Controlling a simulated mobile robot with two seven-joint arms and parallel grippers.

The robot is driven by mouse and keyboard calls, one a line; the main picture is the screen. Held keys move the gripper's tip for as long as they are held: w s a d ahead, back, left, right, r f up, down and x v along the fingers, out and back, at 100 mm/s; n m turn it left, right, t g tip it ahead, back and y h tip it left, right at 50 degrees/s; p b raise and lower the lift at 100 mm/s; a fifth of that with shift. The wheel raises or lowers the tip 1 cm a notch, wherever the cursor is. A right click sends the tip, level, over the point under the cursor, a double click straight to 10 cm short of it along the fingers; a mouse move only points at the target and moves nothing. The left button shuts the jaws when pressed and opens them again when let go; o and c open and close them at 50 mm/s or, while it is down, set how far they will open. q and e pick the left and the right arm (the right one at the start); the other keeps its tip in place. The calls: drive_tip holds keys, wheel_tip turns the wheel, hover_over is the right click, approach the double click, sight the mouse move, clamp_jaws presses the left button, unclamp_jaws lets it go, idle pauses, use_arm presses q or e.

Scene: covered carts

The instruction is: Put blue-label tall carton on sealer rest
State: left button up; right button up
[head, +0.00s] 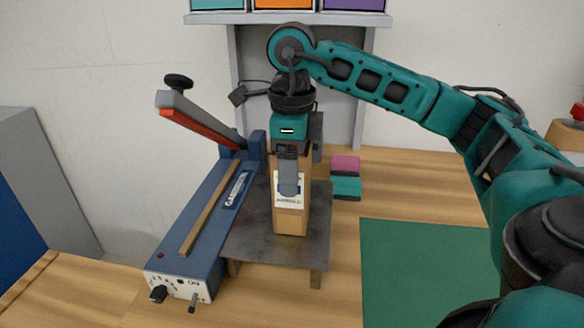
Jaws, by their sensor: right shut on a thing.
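The blue-label tall carton (291,220) is a narrow tan box with a white label that has blue on it. It is upright over the sealer rest (254,246), a dark grey plate on short wooden legs. The carton's bottom looks to be at or just above the plate; I cannot tell if it touches. My right gripper (289,185) points down and is shut on the carton's upper part, hiding its top. The blue sealer (190,246) stands directly left of the rest, its lever arm raised. My left gripper is not in view.
A green mat (430,272) lies on the wooden table to the right and is clear. A pink block (345,163) and teal blocks (346,187) are stacked behind the rest. A shelf (290,19) with coloured bins stands at the back. The sealer's raised lever (205,122) is left of my gripper.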

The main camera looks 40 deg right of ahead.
drive_tip(key=shift+f, duration=0.15)
drive_tip(key=o, duration=1.3)
wheel_tip(320, 180, up, 10)
drive_tip(key=p, duration=0.3)
drive_tip(key=shift+r, duration=1.2)
drive_tip(key=shift+a, duration=0.1)
